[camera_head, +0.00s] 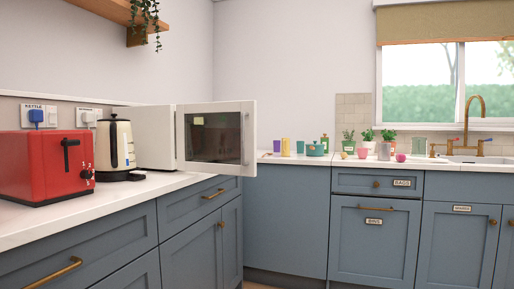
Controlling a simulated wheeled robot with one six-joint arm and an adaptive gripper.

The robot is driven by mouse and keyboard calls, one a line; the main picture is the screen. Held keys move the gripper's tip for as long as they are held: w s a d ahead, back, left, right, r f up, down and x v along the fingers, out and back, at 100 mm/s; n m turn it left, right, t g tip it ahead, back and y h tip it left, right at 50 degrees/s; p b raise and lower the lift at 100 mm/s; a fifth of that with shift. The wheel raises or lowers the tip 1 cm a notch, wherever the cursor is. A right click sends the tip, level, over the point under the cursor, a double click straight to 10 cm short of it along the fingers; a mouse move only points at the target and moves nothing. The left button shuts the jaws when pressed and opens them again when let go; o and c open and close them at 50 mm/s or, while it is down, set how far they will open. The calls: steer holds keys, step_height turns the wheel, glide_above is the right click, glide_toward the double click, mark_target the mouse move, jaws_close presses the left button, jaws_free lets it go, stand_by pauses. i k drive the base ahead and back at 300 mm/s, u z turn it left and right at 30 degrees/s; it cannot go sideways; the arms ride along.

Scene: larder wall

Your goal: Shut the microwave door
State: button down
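A white microwave (147,137) stands on the left counter, behind and to the right of the kettle. Its door (216,139) is swung open toward the right, with a dark window and a vertical handle (245,138) near its right edge. A small yellowish label is on the window. The open door reaches out past the counter's front edge. The inside of the microwave is hidden from here. My gripper is not in view.
A red toaster (46,165) and a cream kettle (115,147) stand on the left counter (140,187). Cups, a teal pot (315,150) and potted plants line the back counter. Blue cupboards (285,220) with brass handles run below; the drawers and doors are closed.

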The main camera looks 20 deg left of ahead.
mark_target(217, 137)
steer(key=u, duration=0.5)
steer(key=i, duration=0.9)
steer(key=u, duration=0.7)
